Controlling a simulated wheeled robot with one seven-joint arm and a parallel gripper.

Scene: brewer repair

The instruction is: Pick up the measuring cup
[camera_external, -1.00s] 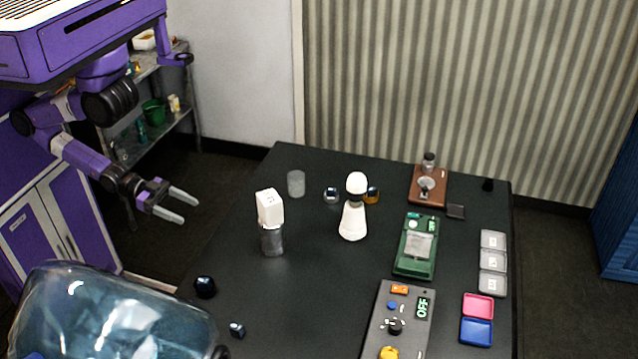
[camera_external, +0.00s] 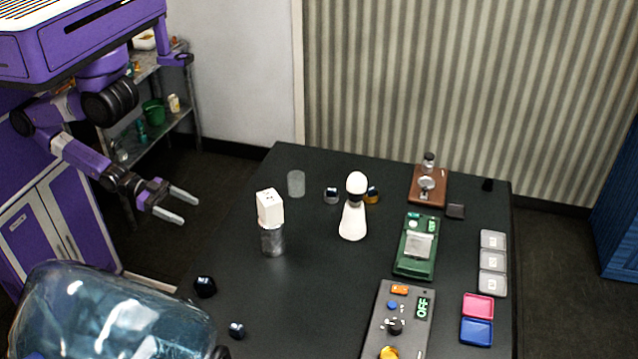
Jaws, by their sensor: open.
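The likely measuring cup is a small clear cup (camera_external: 296,184) standing upright near the far left edge of the black table (camera_external: 300,310). It looks empty, and I cannot make out any markings on it. My gripper (camera_external: 178,203) is open and empty, off the table's left side. It is well apart from the cup, with its two grey fingers pointing right.
A white-topped grey container (camera_external: 271,222) and a white bottle (camera_external: 352,210) stand near the cup. A green scale (camera_external: 416,246), a control box (camera_external: 398,325) and a brown stand (camera_external: 427,186) are to the right. A large blue transparent jug (camera_external: 110,315) fills the lower left.

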